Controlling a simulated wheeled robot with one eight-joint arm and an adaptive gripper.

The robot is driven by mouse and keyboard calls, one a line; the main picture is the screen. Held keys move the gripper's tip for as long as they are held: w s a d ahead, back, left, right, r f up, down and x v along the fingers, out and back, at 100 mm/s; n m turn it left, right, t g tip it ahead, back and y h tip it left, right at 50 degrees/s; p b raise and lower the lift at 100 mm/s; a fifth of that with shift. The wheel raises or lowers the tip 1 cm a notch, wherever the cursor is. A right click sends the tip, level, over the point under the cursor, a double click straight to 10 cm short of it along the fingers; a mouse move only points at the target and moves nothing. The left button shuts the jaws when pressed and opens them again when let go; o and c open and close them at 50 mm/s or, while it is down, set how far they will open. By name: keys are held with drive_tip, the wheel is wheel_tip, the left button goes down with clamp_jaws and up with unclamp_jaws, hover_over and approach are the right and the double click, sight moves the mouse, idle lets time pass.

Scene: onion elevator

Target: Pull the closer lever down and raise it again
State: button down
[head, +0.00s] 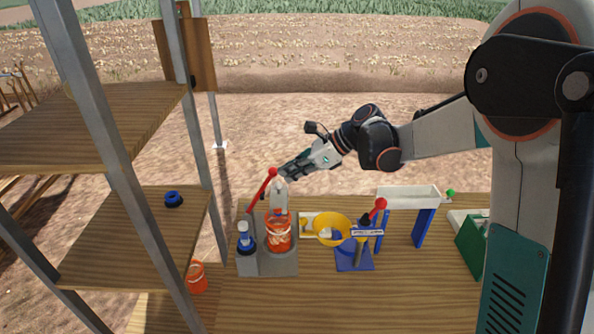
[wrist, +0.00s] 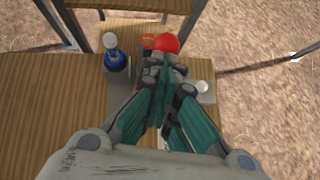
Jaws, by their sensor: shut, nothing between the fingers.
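A lever with a red rod and red ball knob (head: 262,189) stands tilted up on the grey device at the table's left. In the wrist view, my gripper (wrist: 165,68) hides most of the rod. A second red-knobbed lever (head: 379,205) stands on the blue device farther right.
An orange netted container (head: 278,232) and a blue-and-white bottle-like part (head: 245,238) stand on the grey device. A yellow bowl (head: 332,228) and white trough (head: 408,196) are to the right. Metal shelving (head: 110,125) rises at left. The table's front (head: 350,305) is clear.

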sight(272, 170)
drive_tip(key=a+r+h+p, duration=0.2)
drive_tip(key=a, duration=0.1)
drive_tip(key=shift+a+r, duration=0.15)
drive_tip(key=shift+r, duration=0.1)
drive_tip(key=shift+w+a+r+p, duration=0.1)
drive_tip(key=shift+a+r+p, duration=0.15)
drive_tip(key=shift+a, duration=0.4)
drive_tip(key=shift+a+r+p, duration=0.2)
drive_tip(key=shift+a+p, duration=0.05)
drive_tip(key=shift+a, duration=0.35)
drive_tip(key=d, duration=0.3)
drive_tip(key=s+d+r, duration=0.1)
drive_tip(key=shift+d+r, duration=0.1)
drive_tip(key=shift+d, duration=0.05)
drive_tip(key=p+v, duration=0.2)
drive_tip(key=v, duration=0.7)
drive_tip(key=shift+a+r, duration=0.3)
drive_tip(key=shift+r, duration=0.15)
drive_tip(key=shift+s, duration=0.1)
